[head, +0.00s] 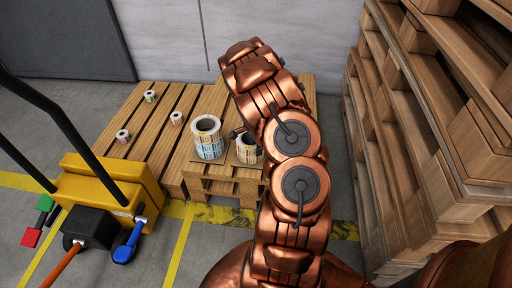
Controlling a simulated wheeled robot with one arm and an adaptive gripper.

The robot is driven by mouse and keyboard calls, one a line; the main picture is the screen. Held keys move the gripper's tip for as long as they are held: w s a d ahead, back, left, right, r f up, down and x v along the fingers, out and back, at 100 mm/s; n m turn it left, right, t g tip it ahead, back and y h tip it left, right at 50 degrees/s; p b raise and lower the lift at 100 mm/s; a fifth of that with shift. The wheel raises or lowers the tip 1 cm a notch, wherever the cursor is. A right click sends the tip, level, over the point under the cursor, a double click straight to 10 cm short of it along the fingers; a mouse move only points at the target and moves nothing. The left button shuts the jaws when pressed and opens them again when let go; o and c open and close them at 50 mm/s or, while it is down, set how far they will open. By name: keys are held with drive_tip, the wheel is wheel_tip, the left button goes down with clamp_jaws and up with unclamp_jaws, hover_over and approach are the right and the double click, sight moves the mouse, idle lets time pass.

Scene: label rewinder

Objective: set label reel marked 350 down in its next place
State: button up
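A small dark part of my gripper (238,133) shows at the upper left of this second reel. My arm hides the rest of the gripper, so I cannot tell whether its fingers hold this reel. The number 350 is not readable on any reel.
Small label reels (150,96), (176,118) and (122,136) sit on the left part of the wooden pallet (147,125), with bare slats between them. A yellow pallet truck (105,187) stands at front left. A tall pallet stack (425,140) rises close on the right.

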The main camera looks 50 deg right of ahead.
drive_tip(key=shift+o, duration=0.6)
wheel_tip(320, 180, up, 13)
drive_tip(key=p, duration=0.2)
drive_tip(key=s+a+r+n, duration=0.2)
drive_tip(key=a+r+n, duration=0.2)
drive_tip(key=a+r, duration=0.5)
drive_tip(key=s+a+r+n+g, duration=0.1)
drive_tip(key=s+a+r+n, duration=0.45)
drive_tip(key=a, duration=0.55)
drive_tip(key=s+a+r+n+g, duration=0.1)
drive_tip(key=s+a+r+n, duration=0.1)
drive_tip(key=s+a+n, duration=0.7)
drive_tip(key=s+a+n+g, duration=0.1)
drive_tip(key=s+a+n, duration=0.2)
drive_tip(key=s+a, duration=0.4)
drive_tip(key=s, duration=0.3)
drive_tip(key=shift+r+n+g, duration=0.3)
drive_tip(key=shift+r+n, duration=0.05)
drive_tip(key=shift+s, duration=0.1)
